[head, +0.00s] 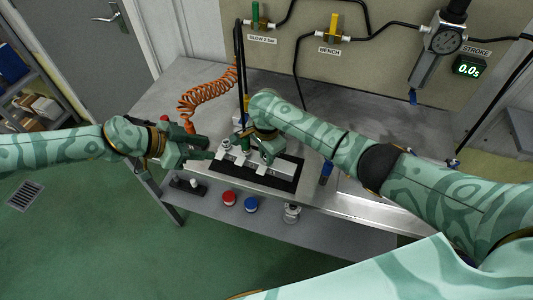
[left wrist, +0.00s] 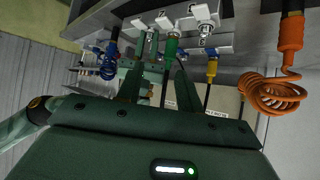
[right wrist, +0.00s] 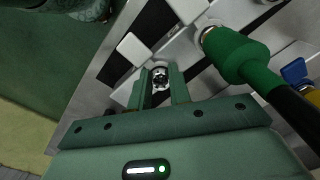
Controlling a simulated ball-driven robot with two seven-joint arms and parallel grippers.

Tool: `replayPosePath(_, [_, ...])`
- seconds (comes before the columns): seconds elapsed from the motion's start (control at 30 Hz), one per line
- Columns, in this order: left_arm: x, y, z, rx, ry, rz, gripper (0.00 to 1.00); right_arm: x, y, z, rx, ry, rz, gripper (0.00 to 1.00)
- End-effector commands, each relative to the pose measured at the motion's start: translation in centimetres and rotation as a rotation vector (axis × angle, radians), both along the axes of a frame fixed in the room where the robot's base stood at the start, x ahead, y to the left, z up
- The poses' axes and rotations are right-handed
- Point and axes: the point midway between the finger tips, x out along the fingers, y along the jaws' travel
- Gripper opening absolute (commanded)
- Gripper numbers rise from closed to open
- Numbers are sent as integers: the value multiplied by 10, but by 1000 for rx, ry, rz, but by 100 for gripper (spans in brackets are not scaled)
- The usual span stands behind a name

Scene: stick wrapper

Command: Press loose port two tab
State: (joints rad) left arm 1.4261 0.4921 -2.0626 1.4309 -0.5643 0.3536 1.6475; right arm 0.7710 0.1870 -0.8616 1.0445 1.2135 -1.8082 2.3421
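The metal port manifold (head: 282,176) lies on a black strip on the bench, with white tabs along it. My right gripper (head: 258,150) is over it. In the right wrist view its fingers (right wrist: 160,90) are a little apart, with a dark-centred round port (right wrist: 160,77) showing between their tips; contact is unclear. A white tab (right wrist: 133,48) is just beyond, and a green hose plug (right wrist: 230,55) sits in a neighbouring port. My left gripper (head: 205,155) is open at the manifold's left side. In the left wrist view a green plug (left wrist: 172,45) hangs beyond its fingers.
An orange coiled hose (head: 208,92) hangs behind my left gripper. A red cap (head: 229,198), a blue cap (head: 251,204) and a metal fitting (head: 291,212) sit on the front ledge. The bench's back left (head: 185,75) is clear.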

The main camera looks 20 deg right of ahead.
Motion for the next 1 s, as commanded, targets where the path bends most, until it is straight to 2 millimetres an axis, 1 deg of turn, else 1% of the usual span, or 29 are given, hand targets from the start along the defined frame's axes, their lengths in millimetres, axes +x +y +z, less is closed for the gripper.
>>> replayPosePath(0.03, [0,0,0,0,0,0,36,0,0,0,0,-1,0,3])
replayPosePath(0.07, [0,0,0,0,0,0,36,0,0,0,0,-1,0,0])
replayPosePath(0.17, [0,0,0,0,0,0,36,0,0,0,0,-1,0,0])
replayPosePath(0.2, [0,0,0,0,0,0,25,0,0,0,0,-1,0,0])
replayPosePath(0.27, [-2,-3,-1,-7,0,-2,9,0,0,0,0,-1,0,0])
replayPosePath(0.3, [-6,-7,-3,-17,0,-4,0,0,0,0,0,-1,0,0])
replayPosePath(0.37, [-14,-18,-7,-46,-3,-9,0,0,0,0,0,-1,-1,0])
replayPosePath(0.47, [-36,-47,-14,-131,-18,-7,0,0,0,1,0,-1,-1,0])
replayPosePath(0.5, [-46,-61,-15,-176,-27,3,0,0,0,1,0,-1,-1,0])
replayPosePath(0.6, [-70,-92,-13,-297,-63,59,0,1,0,1,1,-2,-1,0])
replayPosePath(0.7, [-83,-108,-9,-395,-104,167,0,1,0,1,1,-2,-1,0])
replayPosePath(0.77, [-86,-109,-6,-434,-131,250,0,1,0,1,1,-2,-1,0])
replayPosePath(0.83, [-87,-102,-6,-460,-157,356,0,1,0,1,1,-2,-1,0])
replayPosePath(0.87, [-86,-97,-7,-463,-168,403,0,1,0,1,1,-2,-1,0])
replayPosePath(1.0, [-84,-65,-18,-437,-210,598,0,1,0,1,1,-2,-1,0])
